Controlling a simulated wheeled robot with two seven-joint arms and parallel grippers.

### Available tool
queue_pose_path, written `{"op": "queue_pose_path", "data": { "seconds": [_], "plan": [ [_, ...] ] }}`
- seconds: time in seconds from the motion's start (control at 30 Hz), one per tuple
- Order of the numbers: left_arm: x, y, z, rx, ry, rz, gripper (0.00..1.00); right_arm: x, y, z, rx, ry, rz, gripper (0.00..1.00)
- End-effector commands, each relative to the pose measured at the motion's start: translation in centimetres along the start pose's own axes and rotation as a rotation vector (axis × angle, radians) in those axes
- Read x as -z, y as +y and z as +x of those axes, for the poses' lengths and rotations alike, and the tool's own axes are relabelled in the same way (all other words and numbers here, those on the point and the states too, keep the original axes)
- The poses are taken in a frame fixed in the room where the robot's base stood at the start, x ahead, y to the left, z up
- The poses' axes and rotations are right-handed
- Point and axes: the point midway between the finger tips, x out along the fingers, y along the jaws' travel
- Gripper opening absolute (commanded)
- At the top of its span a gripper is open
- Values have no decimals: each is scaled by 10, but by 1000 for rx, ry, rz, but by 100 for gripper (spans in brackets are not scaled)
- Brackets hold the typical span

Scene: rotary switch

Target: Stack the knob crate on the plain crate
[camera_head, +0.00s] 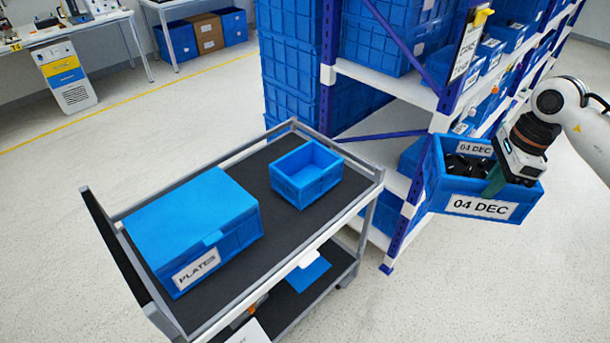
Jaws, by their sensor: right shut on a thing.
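The knob crate (437,182) is a blue open box with "04 DEC" labels and black knobs (465,167) inside. It is at the right, in front of the shelf, hanging in the air from my right gripper (496,180). That gripper is shut on the crate's near wall; its fingertips are partly hidden. The plain crate (304,188) is a small blue open box, empty and without a visible label. It stands upright on the cart's dark top, well to the left of the knob crate. My left gripper is not in view.
The cart (262,224) also carries a large lidded blue box (195,220) labelled "PLATES", left of the plain crate. The cart has a raised grey rim. A shelf rack (408,95) with blue uprights and many blue crates stands close behind the knob crate. Open floor lies at lower right.

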Motion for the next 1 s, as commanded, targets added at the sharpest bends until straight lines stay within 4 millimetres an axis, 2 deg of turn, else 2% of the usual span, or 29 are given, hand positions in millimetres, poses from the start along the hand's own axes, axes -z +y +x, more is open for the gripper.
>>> {"op": "queue_pose_path", "data": {
  "seconds": [0.1, 0.2, 0.43, 0.53, 0.67, 0.8, 1.0],
  "plan": [
    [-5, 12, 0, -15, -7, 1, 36, -1, 1, -1, -3, 0, 7, 0],
    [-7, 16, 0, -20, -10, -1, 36, -1, 0, -1, -3, 0, 6, 0],
    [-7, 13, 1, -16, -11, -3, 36, 1, -1, 1, 0, 0, -14, 0],
    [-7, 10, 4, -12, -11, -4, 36, 10, -8, 12, 16, 0, -108, 0],
    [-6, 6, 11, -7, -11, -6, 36, 35, -29, 38, 61, 0, -387, 0],
    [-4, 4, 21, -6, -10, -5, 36, 68, -68, 74, 126, 1, -822, 0],
    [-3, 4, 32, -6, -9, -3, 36, 102, -129, 115, 215, 1, -1425, 0]
  ]
}}
